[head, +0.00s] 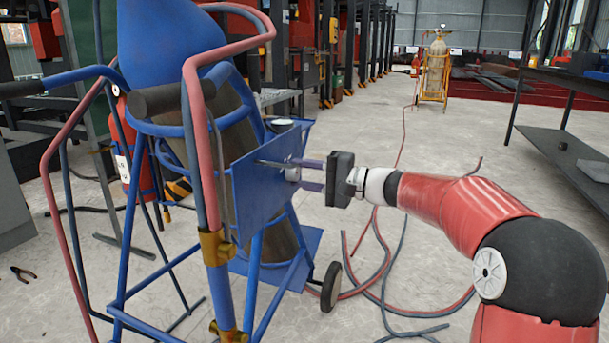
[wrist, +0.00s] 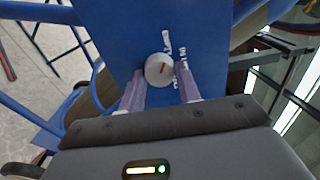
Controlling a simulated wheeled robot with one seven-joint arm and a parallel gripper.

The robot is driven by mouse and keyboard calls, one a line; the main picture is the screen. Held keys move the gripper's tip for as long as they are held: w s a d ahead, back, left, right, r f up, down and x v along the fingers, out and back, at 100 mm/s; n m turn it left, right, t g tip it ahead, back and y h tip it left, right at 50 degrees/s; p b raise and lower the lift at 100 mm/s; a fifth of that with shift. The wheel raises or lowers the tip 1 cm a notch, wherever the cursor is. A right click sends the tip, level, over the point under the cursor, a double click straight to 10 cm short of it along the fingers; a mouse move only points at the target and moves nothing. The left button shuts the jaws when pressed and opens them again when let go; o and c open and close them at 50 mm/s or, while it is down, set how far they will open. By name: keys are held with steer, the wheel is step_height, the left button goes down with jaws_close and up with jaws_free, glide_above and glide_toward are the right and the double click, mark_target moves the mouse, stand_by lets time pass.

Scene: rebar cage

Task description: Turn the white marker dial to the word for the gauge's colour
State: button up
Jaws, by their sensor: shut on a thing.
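My gripper (wrist: 160,76) is shut on the dial, one purple finger on each side. White lettering (wrist: 167,44) stands around the dial, partly hidden and too small to read. In the head view my gripper (head: 296,173) reaches the panel (head: 262,185) from the right, and the dial is mostly hidden by the fingers. A round pale-faced gauge (head: 282,122) shows at the panel's top; I cannot make out its colour.
The panel is on a blue cylinder cart (head: 190,131) with red and blue tubes close by. Hoses (head: 375,275) lie on the floor below my arm. A dark table (head: 575,150) stands at the right. The middle floor is open.

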stand_by(0.4)
steer(key=o, duration=1)
steer(key=shift+d, duration=0.15)
steer(key=v, duration=0.7)
steer(key=shift+s+d, duration=0.15)
steer(key=shift+d, duration=0.1)
